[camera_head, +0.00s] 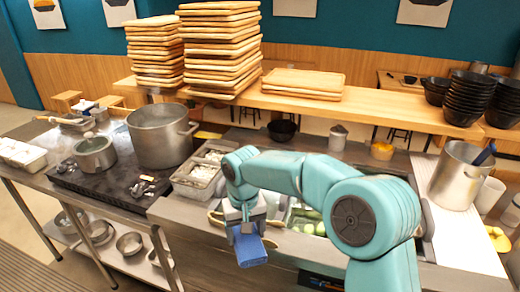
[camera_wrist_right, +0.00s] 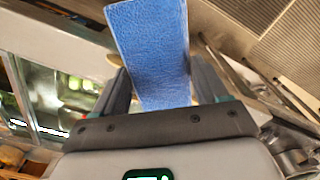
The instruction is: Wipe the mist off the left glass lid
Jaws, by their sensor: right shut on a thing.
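My right gripper (camera_head: 246,226) is shut on a blue cloth (camera_head: 251,250), which hangs below the fingers in the head view. In the right wrist view the same cloth stands between the two dark fingers. The gripper and cloth are in front of the counter's inset food section, above its front edge. A shiny, glass-like surface (camera_wrist_right: 72,90) shows at the left of the right wrist view; green food shows near it. My arm and gripper hide much of this section in the head view, so the left glass lid and any mist cannot be made out clearly. My left gripper is not in view.
A large steel pot (camera_head: 160,137) and a smaller pot (camera_head: 95,154) stand on the dark stove at left. Food trays (camera_head: 198,178) sit beside it. A tall steel pot (camera_head: 456,178) stands at right. Stacked wooden boards (camera_head: 220,50) and black bowls (camera_head: 470,98) are behind.

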